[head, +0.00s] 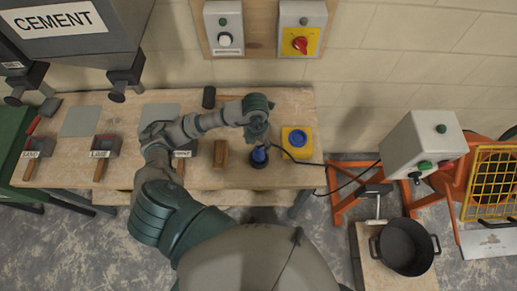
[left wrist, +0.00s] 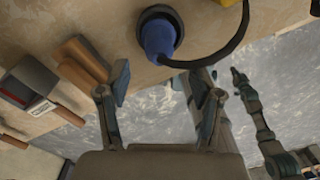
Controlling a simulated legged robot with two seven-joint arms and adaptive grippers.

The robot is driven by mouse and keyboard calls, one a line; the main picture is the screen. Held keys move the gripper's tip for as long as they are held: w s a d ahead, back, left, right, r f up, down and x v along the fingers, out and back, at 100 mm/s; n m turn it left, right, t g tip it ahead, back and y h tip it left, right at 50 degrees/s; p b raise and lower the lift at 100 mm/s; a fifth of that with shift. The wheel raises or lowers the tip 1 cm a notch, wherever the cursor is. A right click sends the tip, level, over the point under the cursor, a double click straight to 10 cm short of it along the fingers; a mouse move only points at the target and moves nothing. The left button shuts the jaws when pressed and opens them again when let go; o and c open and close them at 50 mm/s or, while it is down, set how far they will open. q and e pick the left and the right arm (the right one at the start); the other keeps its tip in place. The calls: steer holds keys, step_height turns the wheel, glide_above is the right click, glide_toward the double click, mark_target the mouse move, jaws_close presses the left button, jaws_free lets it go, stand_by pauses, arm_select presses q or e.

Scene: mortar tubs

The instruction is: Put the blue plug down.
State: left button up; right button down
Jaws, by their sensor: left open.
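The blue plug (head: 259,155) stands upright in a dark round holder (head: 258,164) near the front edge of the workbench, with a black cable running off to the right. The plug also shows in the left wrist view (left wrist: 158,38). My left gripper (head: 258,136) is above and beside the plug. In the left wrist view its two fingers (left wrist: 163,92) are spread with nothing between them, and the plug is apart from them. A yellow box with a blue round socket (head: 297,140) sits right of the plug. What looks like my right arm (left wrist: 262,130) shows in the left wrist view; its fingers are unclear.
Labelled small tubs (head: 107,146) stand farther left. A grey control box (head: 424,145), a black bucket (head: 405,247) and orange stands are to the right. Switch boxes (head: 224,28) hang on the wall.

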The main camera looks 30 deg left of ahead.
arm_select(q)
step_height(320, 180, up, 5)
steer(key=shift+f, duration=0.15)
stand_by(0.6)
